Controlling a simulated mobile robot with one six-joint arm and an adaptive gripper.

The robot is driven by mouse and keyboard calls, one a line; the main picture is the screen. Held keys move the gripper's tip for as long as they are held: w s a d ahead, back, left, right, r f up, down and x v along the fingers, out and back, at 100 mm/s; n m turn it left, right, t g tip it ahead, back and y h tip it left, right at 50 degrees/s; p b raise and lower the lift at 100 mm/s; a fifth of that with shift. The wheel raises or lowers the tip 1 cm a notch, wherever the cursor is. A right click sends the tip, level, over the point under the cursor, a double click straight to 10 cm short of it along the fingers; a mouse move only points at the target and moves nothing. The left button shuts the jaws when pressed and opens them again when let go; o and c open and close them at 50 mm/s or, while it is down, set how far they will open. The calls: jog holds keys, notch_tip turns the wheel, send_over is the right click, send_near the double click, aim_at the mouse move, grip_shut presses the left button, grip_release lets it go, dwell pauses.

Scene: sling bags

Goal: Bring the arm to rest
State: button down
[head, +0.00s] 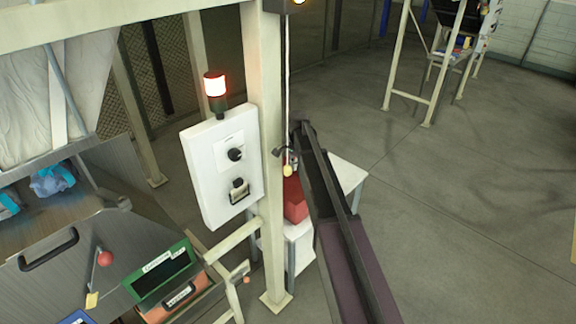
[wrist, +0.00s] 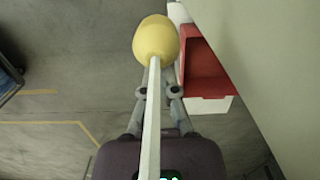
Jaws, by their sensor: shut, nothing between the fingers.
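My gripper (head: 291,159) is at the end of my dark arm, in front of the pale post in the head view. In the wrist view my gripper (wrist: 158,82) points down, its fingers shut with nothing held. A yellow ball (wrist: 155,40) on a white cord hangs between the wrist camera and the fingers, hiding the fingertips. The ball (head: 288,171) also shows beside the gripper in the head view. I cannot tell whether the cord or ball touches the gripper.
A white control box (head: 222,165) with a lit red lamp (head: 215,85) is fixed to the post (head: 262,100). A red bin (head: 295,200) stands beyond it; it also shows in the wrist view (wrist: 203,65). Open floor (head: 450,210) lies to the right.

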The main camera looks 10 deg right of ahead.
jog(key=shift+w+d+r, duration=0.1)
jog(key=shift+w+d, duration=0.15)
jog(key=shift+d, duration=0.05)
